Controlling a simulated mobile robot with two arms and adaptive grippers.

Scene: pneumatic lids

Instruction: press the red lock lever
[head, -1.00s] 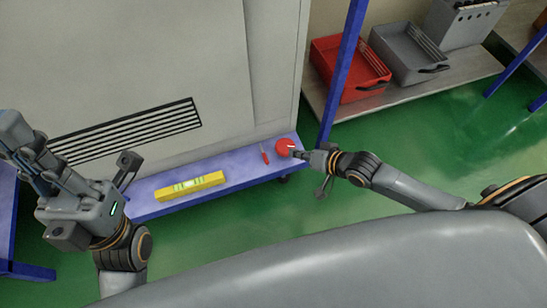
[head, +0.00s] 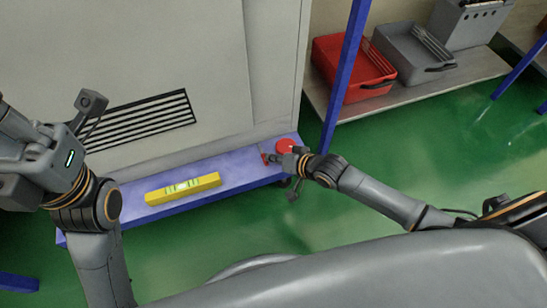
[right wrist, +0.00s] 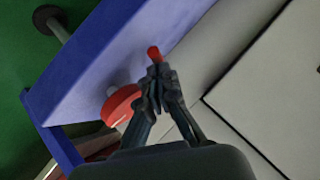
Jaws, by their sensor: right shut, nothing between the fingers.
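The small red lever (head: 265,158) stands at the right end of the blue ledge (head: 240,167), left of a round red knob (head: 285,146). My right gripper (head: 273,158) is at the lever, shut and empty, and partly covers it in the head view. In the right wrist view the fingertips (right wrist: 157,74) are right at the lever's red tip (right wrist: 154,53); I cannot tell whether they touch. The red knob (right wrist: 122,104) is beside the fingers there. My left gripper (head: 20,150) is at the left edge, partly cut off, so its fingers cannot be judged.
A yellow spirit level (head: 183,188) lies on the ledge. A pale cabinet wall (head: 215,60) rises behind it. A blue post (head: 345,70) stands right of the ledge. Red (head: 345,67) and grey (head: 405,48) bins sit on a shelf. The green floor in front is open.

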